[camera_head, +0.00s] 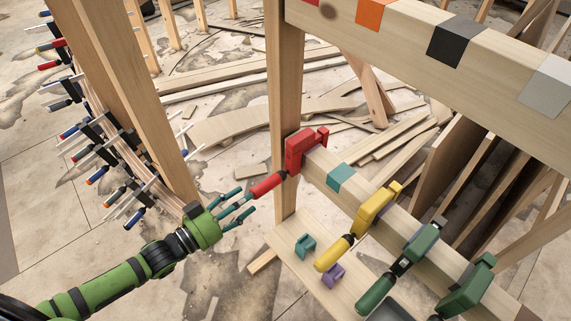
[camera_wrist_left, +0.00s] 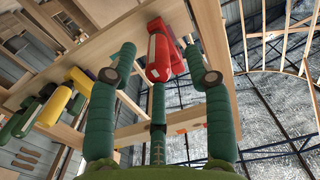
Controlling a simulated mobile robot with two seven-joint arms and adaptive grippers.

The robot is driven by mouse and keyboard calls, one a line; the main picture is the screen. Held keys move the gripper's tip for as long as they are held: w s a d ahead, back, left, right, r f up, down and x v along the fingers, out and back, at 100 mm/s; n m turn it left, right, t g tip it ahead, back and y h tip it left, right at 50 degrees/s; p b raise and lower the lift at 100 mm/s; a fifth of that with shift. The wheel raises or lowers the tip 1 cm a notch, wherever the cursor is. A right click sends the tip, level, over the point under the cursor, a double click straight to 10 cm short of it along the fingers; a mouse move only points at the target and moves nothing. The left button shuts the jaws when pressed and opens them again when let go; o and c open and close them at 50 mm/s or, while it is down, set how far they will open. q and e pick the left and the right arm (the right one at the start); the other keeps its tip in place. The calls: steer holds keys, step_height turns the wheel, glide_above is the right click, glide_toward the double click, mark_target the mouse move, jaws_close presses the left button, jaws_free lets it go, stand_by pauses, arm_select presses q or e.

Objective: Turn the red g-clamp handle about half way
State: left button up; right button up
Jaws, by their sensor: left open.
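The red g-clamp (camera_head: 299,152) sits on the wooden beam beside the upright post, its red handle (camera_head: 268,185) pointing down and left. My left gripper (camera_head: 249,200) is open, with its dark green fingers spread just off the free end of the handle. In the left wrist view the red clamp (camera_wrist_left: 164,54) shows between the two outer fingertips, with a third finger (camera_wrist_left: 158,105) below it. I see no clear contact; the exact gap is hard to tell. My right gripper is not in view.
A yellow clamp (camera_head: 368,212) and green clamps (camera_head: 412,250) sit farther along the beam (camera_head: 318,168). A teal clip (camera_head: 305,246) and a purple clip (camera_head: 333,276) lie on the board below. Many clamps (camera_head: 95,150) line the curved stringer at left.

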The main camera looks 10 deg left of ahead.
mark_target(268, 184)
arm_select(q)
steer(key=w+d, duration=0.1)
steer(key=w+d+r, duration=0.1)
steer(key=w+d, duration=0.2)
steer(key=shift+w+d+r, duration=0.2)
steer(key=shift+d+r, duration=0.1)
steer(key=shift+d, duration=0.05)
steer(key=shift+w+d, duration=0.35)
steer(key=shift+w, duration=0.1)
steer(key=shift+f, duration=0.1)
jaws_close()
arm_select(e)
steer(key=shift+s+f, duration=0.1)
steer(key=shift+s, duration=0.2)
